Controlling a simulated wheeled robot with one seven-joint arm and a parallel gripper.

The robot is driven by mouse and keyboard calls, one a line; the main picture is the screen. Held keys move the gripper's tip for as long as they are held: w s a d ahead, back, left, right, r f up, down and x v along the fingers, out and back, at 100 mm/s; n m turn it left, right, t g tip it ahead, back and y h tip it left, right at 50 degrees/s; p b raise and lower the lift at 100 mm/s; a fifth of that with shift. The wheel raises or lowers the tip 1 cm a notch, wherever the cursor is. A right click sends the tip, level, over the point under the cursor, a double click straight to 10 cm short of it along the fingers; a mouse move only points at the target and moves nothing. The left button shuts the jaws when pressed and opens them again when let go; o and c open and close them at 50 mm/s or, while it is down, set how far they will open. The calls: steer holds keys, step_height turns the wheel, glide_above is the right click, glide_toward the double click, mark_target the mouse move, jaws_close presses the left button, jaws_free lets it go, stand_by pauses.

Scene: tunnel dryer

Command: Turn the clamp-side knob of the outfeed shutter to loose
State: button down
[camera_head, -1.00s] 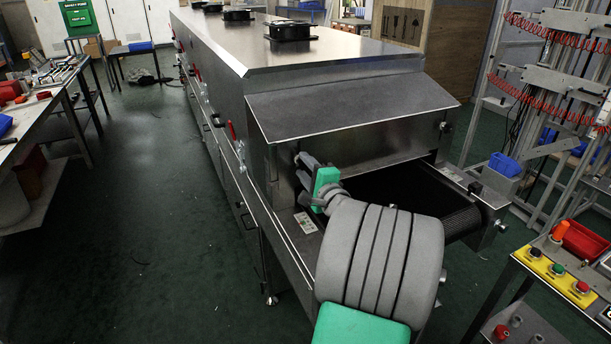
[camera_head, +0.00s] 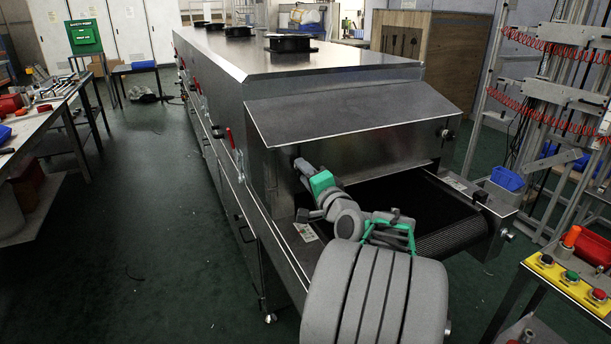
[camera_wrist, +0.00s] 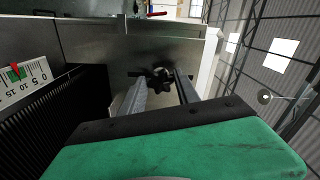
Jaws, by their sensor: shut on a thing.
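Another knob (camera_head: 447,133) shows on the hood's right side. How far the held knob is turned cannot be told.
The dark conveyor belt (camera_head: 410,205) runs out under the hood, close below my arm. A button stand (camera_head: 570,280) is at the right.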

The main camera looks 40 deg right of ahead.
steer(key=c, duration=0.9)
jaws_free()
steer(key=v, duration=0.7)
steer(key=shift+s+a, duration=0.15)
steer(key=shift+s, duration=0.25)
